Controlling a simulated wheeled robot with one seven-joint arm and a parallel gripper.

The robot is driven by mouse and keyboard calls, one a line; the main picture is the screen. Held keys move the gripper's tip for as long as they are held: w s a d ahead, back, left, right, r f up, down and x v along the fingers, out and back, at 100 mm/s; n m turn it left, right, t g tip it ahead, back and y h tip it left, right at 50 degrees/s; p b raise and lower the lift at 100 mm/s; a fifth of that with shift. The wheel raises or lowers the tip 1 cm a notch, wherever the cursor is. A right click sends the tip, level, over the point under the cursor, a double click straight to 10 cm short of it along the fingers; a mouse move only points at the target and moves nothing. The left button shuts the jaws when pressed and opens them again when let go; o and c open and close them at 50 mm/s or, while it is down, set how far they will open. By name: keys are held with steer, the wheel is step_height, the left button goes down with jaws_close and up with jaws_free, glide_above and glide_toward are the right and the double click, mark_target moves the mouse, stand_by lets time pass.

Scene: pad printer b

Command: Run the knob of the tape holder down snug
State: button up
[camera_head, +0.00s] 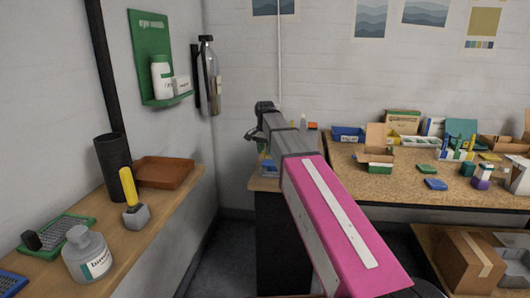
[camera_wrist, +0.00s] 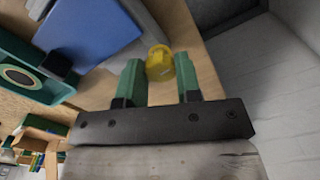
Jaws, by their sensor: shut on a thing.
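The yellow knob (camera_wrist: 160,65) shows in the wrist view between the two green fingers of my gripper (camera_wrist: 158,68). My gripper is shut on it, though the contact is hard to make out. How far down the knob sits and its thread are hidden. A grey plate (camera_wrist: 126,57) and a blue panel (camera_wrist: 84,38) lie beside it. A green body with a pale ring and dark centre (camera_wrist: 18,75) is at the left; I cannot tell which of these is the tape holder. In the head view my arm hides the knob.
A wooden bench (camera_head: 430,167) with boxes and small parts stands at the right. A wooden shelf (camera_head: 143,224) at the left bears a bottle (camera_head: 88,258), a black cylinder (camera_head: 113,165) and a brown tray (camera_head: 165,172). White walls close in the corner.

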steer(key=o, duration=0.4)
steer(key=shift+m, duration=0.3)
steer(key=shift+o, duration=0.2)
steer(key=shift+r, duration=2.5)
